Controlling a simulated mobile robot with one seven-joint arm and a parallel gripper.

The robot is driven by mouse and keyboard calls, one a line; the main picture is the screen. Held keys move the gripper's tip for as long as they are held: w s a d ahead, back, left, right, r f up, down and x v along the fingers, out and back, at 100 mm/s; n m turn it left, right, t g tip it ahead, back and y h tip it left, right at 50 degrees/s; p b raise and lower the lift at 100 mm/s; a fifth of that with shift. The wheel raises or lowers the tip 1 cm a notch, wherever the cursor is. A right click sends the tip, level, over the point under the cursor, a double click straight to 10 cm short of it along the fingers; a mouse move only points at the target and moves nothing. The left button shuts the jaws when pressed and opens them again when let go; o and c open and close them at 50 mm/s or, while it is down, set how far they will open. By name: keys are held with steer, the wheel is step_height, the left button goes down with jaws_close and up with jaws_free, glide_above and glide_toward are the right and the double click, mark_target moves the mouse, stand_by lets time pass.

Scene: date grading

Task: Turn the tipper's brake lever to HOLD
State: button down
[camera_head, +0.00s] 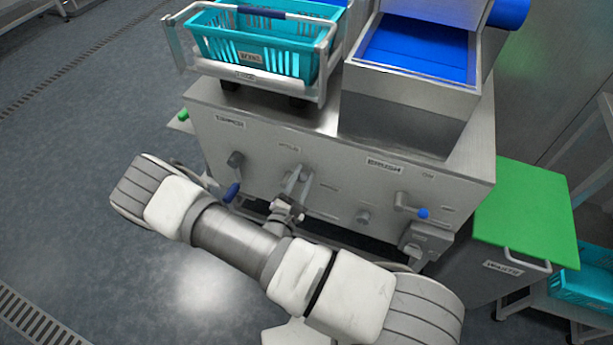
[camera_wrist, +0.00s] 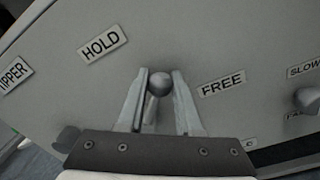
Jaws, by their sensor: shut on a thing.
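The tipper's brake lever shows in the wrist view as a round grey knob (camera_wrist: 159,83) between the fingers of my gripper (camera_wrist: 161,76). My gripper is shut on it. The HOLD label (camera_wrist: 103,44) lies up and left of the knob, and the FREE label (camera_wrist: 222,84) lies to its right. In the head view my gripper (camera_head: 299,178) reaches the front panel (camera_head: 335,210) of the steel machine, right of the TIPPER label (camera_head: 230,121).
A blue-handled lever (camera_head: 232,190) hangs left of my gripper. Another blue-tipped lever (camera_head: 422,213) is under the BRUSH label (camera_head: 385,163). A grey knob (camera_wrist: 307,99) sits by SLOW. A teal crate (camera_head: 262,45) rests in the tipper above. A green-lidded waste bin (camera_head: 525,215) stands right.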

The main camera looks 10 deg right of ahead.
mark_target(288, 158)
steer(key=n, duration=0.1)
steer(key=w+a+r+n+p, duration=0.1)
steer(key=n, duration=0.1)
steer(key=a+n+p, duration=0.1)
steer(key=shift+w+a+r+n, duration=0.1)
steer(key=shift+w+r+n, duration=0.2)
steer(key=shift+r, duration=0.1)
steer(key=shift+w+a+r+n+p, duration=0.1)
steer(key=shift+w+a+n+p, duration=0.25)
steer(key=shift+n, duration=0.7)
steer(key=shift+w+a+n+p, duration=0.15)
steer(key=shift+w+a+n, duration=0.25)
steer(key=shift+a+n, duration=0.45)
steer(key=shift+d, duration=0.15)
steer(key=c, duration=0.6)
jaws_free()
steer(key=p+v, duration=0.1)
steer(key=v, duration=1.6)
steer(key=shift+s+r, duration=0.15)
